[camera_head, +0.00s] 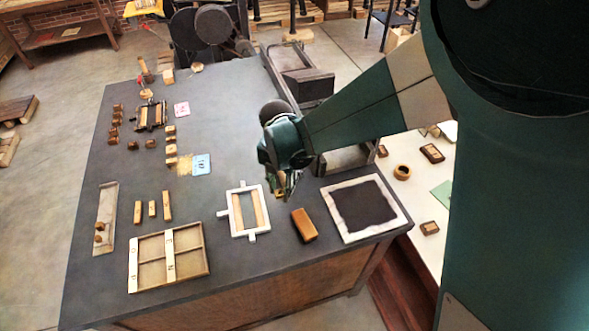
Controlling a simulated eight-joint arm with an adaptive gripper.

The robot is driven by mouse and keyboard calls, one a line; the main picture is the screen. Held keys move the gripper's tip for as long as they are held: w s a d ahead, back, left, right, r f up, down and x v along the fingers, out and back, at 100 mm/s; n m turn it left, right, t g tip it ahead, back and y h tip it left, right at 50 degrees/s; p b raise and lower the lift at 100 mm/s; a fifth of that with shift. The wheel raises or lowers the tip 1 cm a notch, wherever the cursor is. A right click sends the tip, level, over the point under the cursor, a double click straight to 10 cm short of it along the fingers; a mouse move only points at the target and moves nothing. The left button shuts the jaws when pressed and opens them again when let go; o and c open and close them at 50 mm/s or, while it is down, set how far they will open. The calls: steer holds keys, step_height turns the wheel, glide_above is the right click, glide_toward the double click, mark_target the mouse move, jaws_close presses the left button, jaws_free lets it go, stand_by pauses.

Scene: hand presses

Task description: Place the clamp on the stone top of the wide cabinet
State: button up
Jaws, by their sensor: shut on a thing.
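The wide cabinet has a dark grey stone top (225,125) and a brown wooden side; many things lie on the top. My gripper (284,191) points down over the right part of the top, between the white-framed piece and the black square panel. It is shut on a small tan-brown thing (279,189), mostly hidden by the fingers. I cannot tell its shape, whether it is the clamp, or how high it is above the stone.
A white-framed piece (223,213), a brown block (304,225), a white-edged black panel (397,217) and a divided wooden tray (131,271) lie near the front. Several small blocks stand at the left. Bare stone lies in the middle. A dark metal press (307,84) adjoins the back right.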

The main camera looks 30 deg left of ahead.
mark_target(281, 196)
stand_by(0.3)
steer(key=shift+f, duration=2.1)
steer(key=shift+f+b, duration=0.2)
steer(key=shift+b, duration=0.1)
steer(key=o, duration=0.9)
steer(key=shift+r, duration=0.1)
steer(key=shift+r, duration=0.1)
steer(key=shift+r+p, duration=0.45)
steer(key=shift+r, duration=5.6)
steer(key=shift+d, duration=0.15)
